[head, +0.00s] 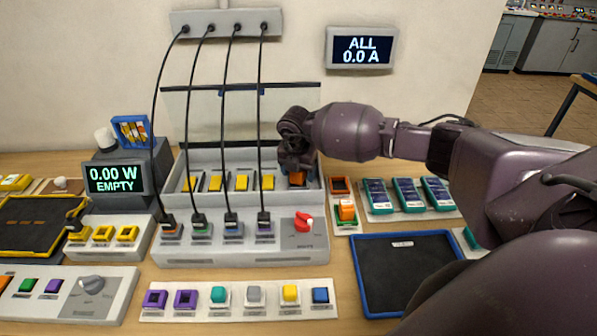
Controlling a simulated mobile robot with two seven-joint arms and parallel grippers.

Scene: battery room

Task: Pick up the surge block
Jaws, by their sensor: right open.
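My right gripper (297,166) reaches in from the right and points down at the right end of the grey panel (240,257). It is open, with its fingers around or just above an orange block (297,179) in the last slot of the panel's upper row. The fingers and wrist partly cover this block, and I cannot tell whether they touch it. Another orange block (347,210) stands in a small holder to the right of the panel. No readable label tells me which is the surge block. My left gripper is not in view.
Several black cables (225,120) hang from the wall box to plugs on the panel, left of my gripper. A clear upright sheet (222,115) stands behind the slots. A red knob (304,222) sits below. A blue-rimmed dark tray (362,293) lies empty at front right.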

